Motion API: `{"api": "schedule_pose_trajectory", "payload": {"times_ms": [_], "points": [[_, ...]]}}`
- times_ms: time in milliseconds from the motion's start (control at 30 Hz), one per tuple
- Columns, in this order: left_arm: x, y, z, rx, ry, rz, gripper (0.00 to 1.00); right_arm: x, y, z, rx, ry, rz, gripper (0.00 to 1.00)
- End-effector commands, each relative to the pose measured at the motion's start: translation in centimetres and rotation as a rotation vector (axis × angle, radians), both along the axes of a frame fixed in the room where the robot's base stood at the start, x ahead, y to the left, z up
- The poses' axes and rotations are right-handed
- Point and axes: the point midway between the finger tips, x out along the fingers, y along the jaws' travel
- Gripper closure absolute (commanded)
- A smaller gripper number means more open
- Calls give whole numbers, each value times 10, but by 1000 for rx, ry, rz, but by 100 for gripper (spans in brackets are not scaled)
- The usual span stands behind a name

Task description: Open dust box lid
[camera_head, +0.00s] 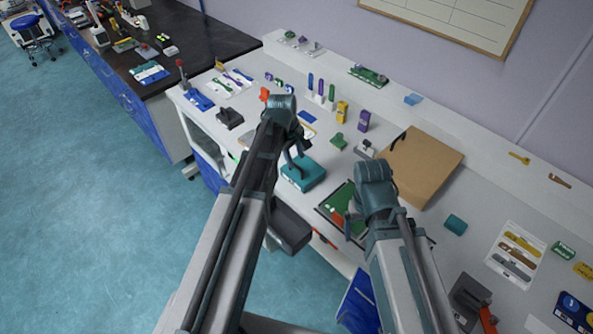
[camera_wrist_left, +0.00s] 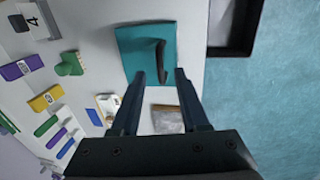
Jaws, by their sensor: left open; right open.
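A teal box (camera_head: 303,174) with a flat top and a dark handle sits near the bench's front edge; I take it for the dust box. Its teal top (camera_wrist_left: 138,42) looks shut in the left wrist view. The dark curved handle (camera_wrist_left: 161,58) stands up from that top. My left gripper (camera_head: 297,150) is above the box, its jaws (camera_wrist_left: 160,73) open and empty, pointing at the handle. The handle lies between the fingertip lines; whether the fingers are level with it I cannot tell. My right gripper (camera_head: 356,222) is open over the green board (camera_head: 340,203), its fingertips partly hidden.
A dark open bin (camera_head: 290,228) hangs off the front edge, also in the left wrist view (camera_wrist_left: 232,50). A brown clipboard-like panel (camera_head: 425,163) lies to the right. Small coloured blocks, including purple (camera_head: 363,121) and yellow (camera_head: 342,111), stand behind the teal box.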

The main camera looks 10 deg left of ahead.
Motion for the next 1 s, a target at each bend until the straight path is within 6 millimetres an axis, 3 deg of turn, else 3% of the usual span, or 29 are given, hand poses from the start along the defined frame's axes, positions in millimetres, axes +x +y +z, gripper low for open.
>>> {"api": "schedule_pose_trajectory", "payload": {"times_ms": [33, 200, 600, 867, 1000], "points": [[2, -1, -15, 0, 0, 0, 55, 0, 0, -15, 0, 0, 0, 9], [5, -3, -33, 0, 0, 0, 55, 0, 0, -33, 0, 0, -1, 9], [6, -4, -36, 0, 0, 0, 55, 0, 0, -36, 0, 0, -1, 9], [6, -4, -36, 0, 0, 0, 100, 0, 0, -36, 0, 0, -1, 9], [6, -4, -36, 0, 0, 0, 100, 0, 0, -36, 0, 0, -1, 9]]}}
